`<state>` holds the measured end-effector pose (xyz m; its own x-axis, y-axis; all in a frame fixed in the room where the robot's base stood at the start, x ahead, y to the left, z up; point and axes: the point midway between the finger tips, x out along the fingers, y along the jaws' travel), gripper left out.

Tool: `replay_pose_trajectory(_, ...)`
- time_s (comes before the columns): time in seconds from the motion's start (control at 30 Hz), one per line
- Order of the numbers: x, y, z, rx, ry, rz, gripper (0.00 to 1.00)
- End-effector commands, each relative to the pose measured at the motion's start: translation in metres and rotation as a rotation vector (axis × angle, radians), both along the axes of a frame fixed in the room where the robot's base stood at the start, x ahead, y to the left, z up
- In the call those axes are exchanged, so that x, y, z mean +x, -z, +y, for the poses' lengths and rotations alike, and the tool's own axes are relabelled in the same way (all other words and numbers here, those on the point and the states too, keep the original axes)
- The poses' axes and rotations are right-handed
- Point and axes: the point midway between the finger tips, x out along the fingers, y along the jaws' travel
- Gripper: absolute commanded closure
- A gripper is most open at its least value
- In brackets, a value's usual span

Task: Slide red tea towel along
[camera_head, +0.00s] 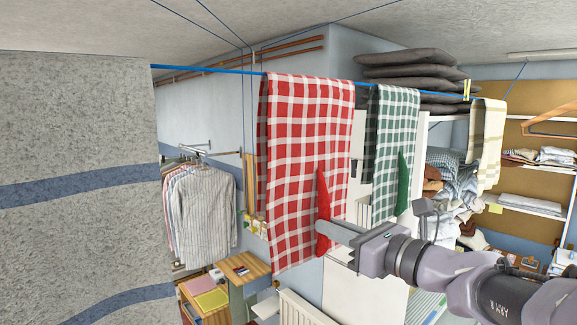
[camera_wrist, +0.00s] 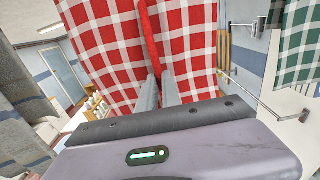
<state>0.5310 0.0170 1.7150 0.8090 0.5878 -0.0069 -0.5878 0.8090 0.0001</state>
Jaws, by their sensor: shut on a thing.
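The red tea towel (camera_head: 303,160), red and white checked, hangs folded over a blue line (camera_head: 210,69). A plain red strip (camera_head: 323,205) stands out at its lower right edge. My gripper (camera_head: 328,233) reaches in from the right and is at this strip. In the wrist view the towel (camera_wrist: 105,40) fills the upper middle. My gripper's two fingers (camera_wrist: 160,88) are closed on the red strip (camera_wrist: 151,40), which runs up between them. The fingertips are partly hidden by the cloth.
A green checked towel (camera_head: 393,120) and a cream checked towel (camera_head: 488,140) hang farther right on the line. Grey cushions (camera_head: 410,68) are stacked behind. A grey and blue striped cloth (camera_head: 75,130) fills the left. Shirts (camera_head: 200,215) hang on a rail beyond.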

Motion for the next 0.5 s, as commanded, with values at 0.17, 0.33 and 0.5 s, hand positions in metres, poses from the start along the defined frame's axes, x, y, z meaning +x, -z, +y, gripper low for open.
replay_pose_trajectory(0.17,0.000,0.000,0.000,0.000,0.000,0.000,1.00)
replay_pose_trajectory(0.33,-0.006,0.000,0.009,-0.002,-0.001,-0.001,1.00)
replay_pose_trajectory(0.5,-0.015,0.000,0.020,-0.001,-0.001,-0.001,1.00)
